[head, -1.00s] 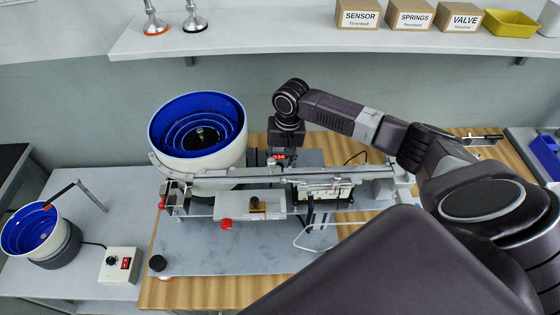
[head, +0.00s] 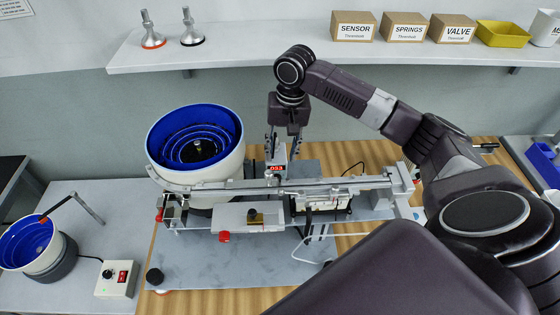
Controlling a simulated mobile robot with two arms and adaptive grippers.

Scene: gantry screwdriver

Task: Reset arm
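My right arm reaches in from the right, over the feeder station. Its dark gripper (head: 281,150) points down behind the long metal rail (head: 290,186). Its two fingers are spread apart and I see nothing held between them. Just below the fingertips is a small grey box with a red display (head: 276,169). I cannot tell whether the fingertips touch it. My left gripper is not in view.
A large blue-lined bowl feeder (head: 240,165) stands just left of the gripper. A shelf (head: 250,55) with cardboard boxes and a yellow bin (head: 503,34) runs along the wall behind. A smaller blue bowl (head: 28,243) and a control box (head: 117,278) stand at left.

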